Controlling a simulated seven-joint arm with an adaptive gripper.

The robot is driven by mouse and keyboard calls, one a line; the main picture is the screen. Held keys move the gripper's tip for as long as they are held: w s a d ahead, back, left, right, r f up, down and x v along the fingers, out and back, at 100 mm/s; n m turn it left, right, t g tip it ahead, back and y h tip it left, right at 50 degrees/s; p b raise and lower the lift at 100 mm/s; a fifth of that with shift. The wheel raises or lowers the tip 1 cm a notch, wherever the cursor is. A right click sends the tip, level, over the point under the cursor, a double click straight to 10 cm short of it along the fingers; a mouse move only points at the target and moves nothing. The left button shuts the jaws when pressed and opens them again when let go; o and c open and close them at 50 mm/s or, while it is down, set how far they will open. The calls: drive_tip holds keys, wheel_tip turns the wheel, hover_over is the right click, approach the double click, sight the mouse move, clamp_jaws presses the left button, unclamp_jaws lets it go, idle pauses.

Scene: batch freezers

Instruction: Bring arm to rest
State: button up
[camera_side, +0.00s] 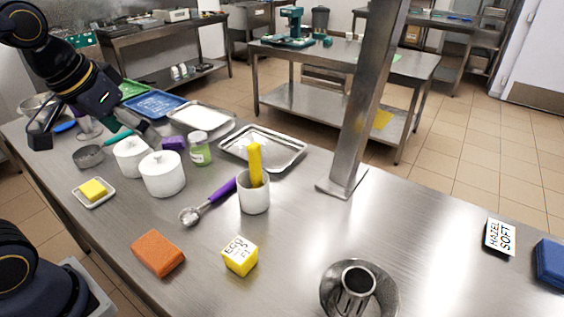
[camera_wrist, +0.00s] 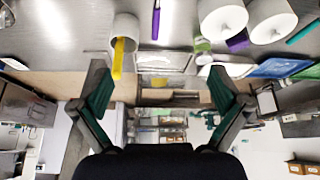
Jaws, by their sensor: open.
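My gripper (camera_side: 92,122) is raised at the left of the steel table (camera_side: 310,225), above its back left part. In the wrist view my gripper (camera_wrist: 160,85) has its two fingers spread wide with nothing between them. The wrist view looks out past the table edge, with the table at the top of the picture. My arm (camera_side: 60,65) comes in from the upper left in the side view. Whether the fingers touch anything on the table is hard to tell in the side view, but they appear to be above it.
White lidded pots (camera_side: 162,174), a metal cup (camera_side: 89,156) and a green jar (camera_side: 200,148) stand near my gripper. A white cup (camera_side: 254,197) holds a yellow tool. A purple-handled scoop (camera_side: 208,202) lies mid-table. A steel post (camera_side: 365,100) rises at the back.

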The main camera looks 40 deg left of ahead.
drive_tip(key=shift+m+h, duration=0.3)
drive_tip(key=shift+m, duration=0.4)
drive_tip(key=s, duration=0.1)
drive_tip(key=s+d+f, duration=0.1)
drive_tip(key=s, duration=0.1)
drive_tip(key=s+d+f, duration=0.1)
drive_tip(key=s, duration=0.1)
drive_tip(key=shift+d, duration=0.2)
